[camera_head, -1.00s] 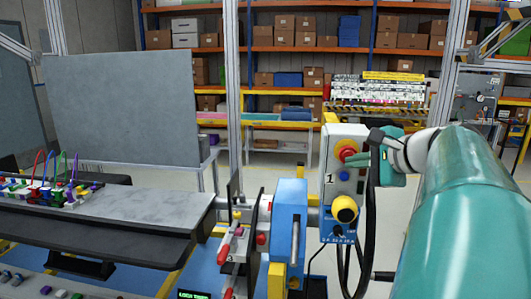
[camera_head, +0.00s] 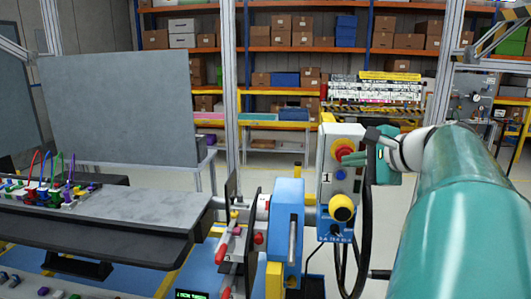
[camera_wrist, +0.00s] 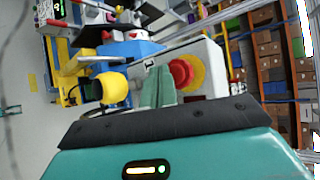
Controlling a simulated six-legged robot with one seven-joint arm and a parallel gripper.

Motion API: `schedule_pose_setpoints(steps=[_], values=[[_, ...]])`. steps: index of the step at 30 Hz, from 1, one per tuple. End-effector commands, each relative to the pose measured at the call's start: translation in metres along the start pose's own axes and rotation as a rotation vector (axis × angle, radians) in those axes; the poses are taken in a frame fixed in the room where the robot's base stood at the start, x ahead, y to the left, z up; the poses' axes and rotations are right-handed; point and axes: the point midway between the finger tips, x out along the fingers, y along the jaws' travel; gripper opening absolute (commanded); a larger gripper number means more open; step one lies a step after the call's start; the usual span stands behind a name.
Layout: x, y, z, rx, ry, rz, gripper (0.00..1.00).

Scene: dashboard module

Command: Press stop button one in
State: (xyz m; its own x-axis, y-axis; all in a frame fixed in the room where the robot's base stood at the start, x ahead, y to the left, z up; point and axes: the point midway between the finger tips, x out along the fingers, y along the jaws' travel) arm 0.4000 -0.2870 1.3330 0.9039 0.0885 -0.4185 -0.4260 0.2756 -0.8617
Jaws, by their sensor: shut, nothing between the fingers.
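Stop button one is a red mushroom button (camera_head: 342,147) on a yellow ring near the top of a grey control box (camera_head: 328,160) marked "1". In the wrist view the red button (camera_wrist: 181,73) sits just right of the fingers, on its yellow disc. My gripper (camera_head: 368,158) is shut and empty, close to the right of the button in the head view. In the wrist view the fingers (camera_wrist: 157,84) lie over the box face beside the button. I cannot tell whether they touch it, nor whether the button is in.
A blue button (camera_head: 340,174) and a yellow-black knob (camera_head: 341,207) sit lower on the box. A black cable (camera_head: 364,225) hangs at its right. A blue clamp-like fixture (camera_head: 287,225) stands left of it, and a grey bench (camera_head: 140,207) lies further left.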

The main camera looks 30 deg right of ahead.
Motion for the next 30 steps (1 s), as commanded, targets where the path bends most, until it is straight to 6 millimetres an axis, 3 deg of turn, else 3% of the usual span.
schedule_pose_setpoints(steps=[30], values=[[0.0057,-0.0044,-0.0045,0.001,0.0,0.0,0.0]])
